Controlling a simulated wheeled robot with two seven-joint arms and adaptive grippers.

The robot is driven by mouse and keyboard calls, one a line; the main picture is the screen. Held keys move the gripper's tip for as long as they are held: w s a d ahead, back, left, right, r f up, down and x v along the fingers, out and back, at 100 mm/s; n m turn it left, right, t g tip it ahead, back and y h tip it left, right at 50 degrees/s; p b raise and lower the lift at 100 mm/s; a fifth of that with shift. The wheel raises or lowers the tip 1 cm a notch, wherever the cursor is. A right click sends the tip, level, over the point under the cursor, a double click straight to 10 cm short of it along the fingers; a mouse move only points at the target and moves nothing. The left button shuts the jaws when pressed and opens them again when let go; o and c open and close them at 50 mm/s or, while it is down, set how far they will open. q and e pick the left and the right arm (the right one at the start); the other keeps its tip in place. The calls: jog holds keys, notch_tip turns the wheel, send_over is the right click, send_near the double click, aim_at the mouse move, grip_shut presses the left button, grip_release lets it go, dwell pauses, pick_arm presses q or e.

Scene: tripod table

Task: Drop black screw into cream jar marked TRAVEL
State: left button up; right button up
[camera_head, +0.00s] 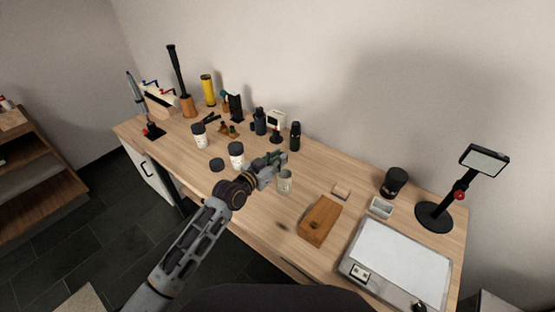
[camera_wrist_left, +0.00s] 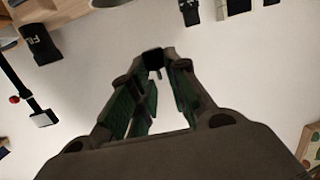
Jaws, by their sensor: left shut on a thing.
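My left gripper (camera_head: 276,163) reaches over the middle of the table. It is shut on a small black thing, which shows between the fingertips in the left wrist view (camera_wrist_left: 153,59) and looks like the black screw. An open cream-grey jar (camera_head: 285,184) stands upright just below and right of the fingertips in the head view. Its marking is too small to read. Two white jars with dark tops, one near the gripper (camera_head: 236,151) and one further left (camera_head: 199,138), also stand on the table. Their labels cannot be read either. My right gripper is not in view.
A black disc-like lid (camera_head: 217,165) lies left of the gripper. A wooden block (camera_head: 320,220), a black cup (camera_head: 394,182), a flat white-topped device (camera_head: 395,262) and a stand (camera_head: 437,213) are on the right. Bottles (camera_head: 295,136) and tools line the back.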

pick_arm(q)
jog(key=shift+f, duration=0.25)
jog(key=o, duration=0.9)
jog(key=shift+v, duration=6.05)
